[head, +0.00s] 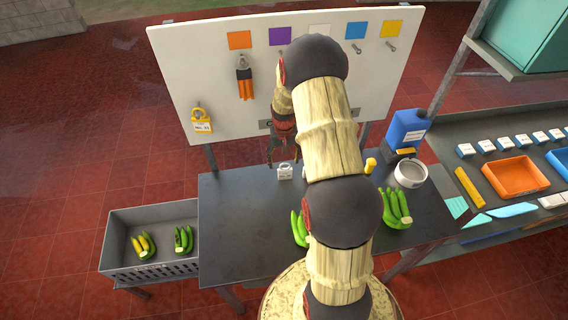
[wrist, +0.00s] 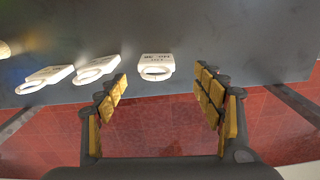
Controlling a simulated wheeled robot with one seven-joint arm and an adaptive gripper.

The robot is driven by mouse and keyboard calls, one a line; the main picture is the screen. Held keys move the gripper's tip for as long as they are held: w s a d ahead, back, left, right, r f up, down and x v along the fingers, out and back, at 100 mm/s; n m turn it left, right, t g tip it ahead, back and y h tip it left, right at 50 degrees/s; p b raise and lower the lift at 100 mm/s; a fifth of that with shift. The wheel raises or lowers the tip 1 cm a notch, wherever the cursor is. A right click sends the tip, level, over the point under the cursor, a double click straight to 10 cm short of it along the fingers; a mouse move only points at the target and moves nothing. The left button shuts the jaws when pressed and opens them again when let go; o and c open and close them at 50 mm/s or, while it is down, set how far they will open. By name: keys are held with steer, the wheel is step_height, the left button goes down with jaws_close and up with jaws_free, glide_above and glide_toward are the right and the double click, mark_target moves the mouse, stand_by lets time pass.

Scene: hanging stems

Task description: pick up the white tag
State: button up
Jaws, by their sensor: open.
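Three white tags show in the wrist view on the dark tabletop. The nearest white tag (wrist: 156,62) has printed letters and a loop and lies in line with the gap between my fingers. A second white tag (wrist: 97,67) and a third white tag (wrist: 45,78) lie to its left. In the head view one white tag (head: 285,172) shows near the table's far edge; my arm may hide the others. My gripper (wrist: 162,88) is open and empty, just short of the nearest tag. In the head view my gripper (head: 284,152) is partly hidden by my arm.
A white board (head: 200,60) with hooks and coloured squares stands behind the table (head: 235,235); a yellow tag (head: 202,122) hangs there. Green bananas (head: 396,208), a blue jug (head: 407,128) and a round tin (head: 410,173) stand right. A grey crate (head: 150,272) holds bananas left.

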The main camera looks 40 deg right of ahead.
mark_target(285, 172)
steer(key=f, duration=0.2)
steer(key=d+f, duration=0.1)
steer(key=f, duration=0.1)
steer(key=shift+s+d, duration=0.1)
steer(key=f, duration=0.3)
steer(key=f+p, duration=0.1)
steer(key=f, duration=0.1)
steer(key=shift+a+f, duration=0.2)
steer(key=shift+f, duration=0.2)
steer(key=shift+c, duration=0.6)
steer(key=c, duration=0.7)
steer(key=shift+c, duration=0.8)
steer(key=shift+r, duration=0.2)
